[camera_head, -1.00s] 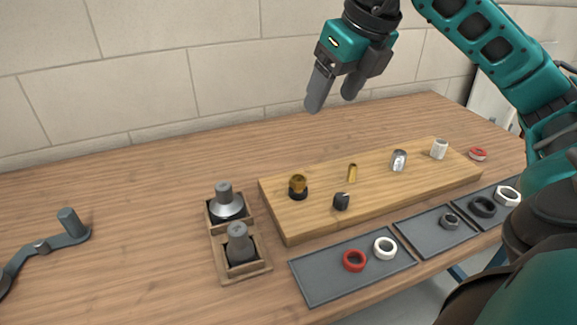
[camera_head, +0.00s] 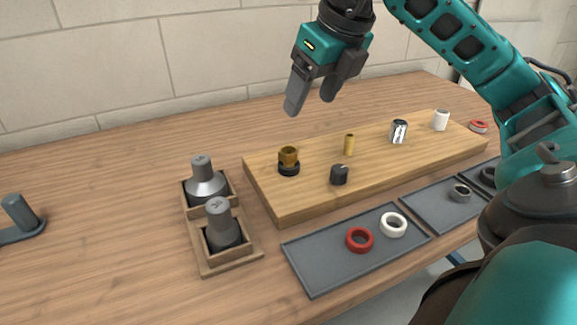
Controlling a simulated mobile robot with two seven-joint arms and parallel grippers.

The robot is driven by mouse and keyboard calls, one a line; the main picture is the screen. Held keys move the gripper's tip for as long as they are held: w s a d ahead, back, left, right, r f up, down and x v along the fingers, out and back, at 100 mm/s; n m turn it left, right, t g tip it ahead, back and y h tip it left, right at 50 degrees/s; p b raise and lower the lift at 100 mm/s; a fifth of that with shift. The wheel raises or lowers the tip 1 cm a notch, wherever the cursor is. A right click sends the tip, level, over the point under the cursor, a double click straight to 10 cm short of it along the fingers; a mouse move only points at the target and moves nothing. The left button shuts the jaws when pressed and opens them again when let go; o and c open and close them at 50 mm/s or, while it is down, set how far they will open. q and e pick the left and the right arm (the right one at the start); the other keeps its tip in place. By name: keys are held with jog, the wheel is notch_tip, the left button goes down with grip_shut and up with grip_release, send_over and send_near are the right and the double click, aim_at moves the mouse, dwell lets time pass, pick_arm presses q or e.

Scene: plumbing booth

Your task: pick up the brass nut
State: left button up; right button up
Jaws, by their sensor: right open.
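The brass nut (camera_head: 289,154) sits on top of a black ring-shaped base (camera_head: 289,169) near the left end of the wooden board (camera_head: 330,193). My right gripper (camera_head: 311,103) is open and empty, in the air with its fingers pointing down. In the picture it is above and slightly right of the nut, clearly apart from it. The nut is in full view. My left gripper is not in view.
The board also carries a small brass piece (camera_head: 349,144), a black knob (camera_head: 339,175), a chrome part (camera_head: 398,131) and a white cylinder (camera_head: 440,120). A grey tray (camera_head: 325,266) holds red and white rings. A wooden holder (camera_head: 203,266) with two grey pieces stands left.

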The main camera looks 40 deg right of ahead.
jog(key=b, duration=0.2)
send_near(288, 151)
notch_tip(288, 151, down, 2)
jog(key=x, duration=0.5)
jog(key=shift+w+b, duration=0.4)
jog(key=shift+w+f, duration=0.25)
jog(key=shift+f, duration=0.2)
jog(key=shift+c, duration=0.5)
jog(key=c, duration=1.1)
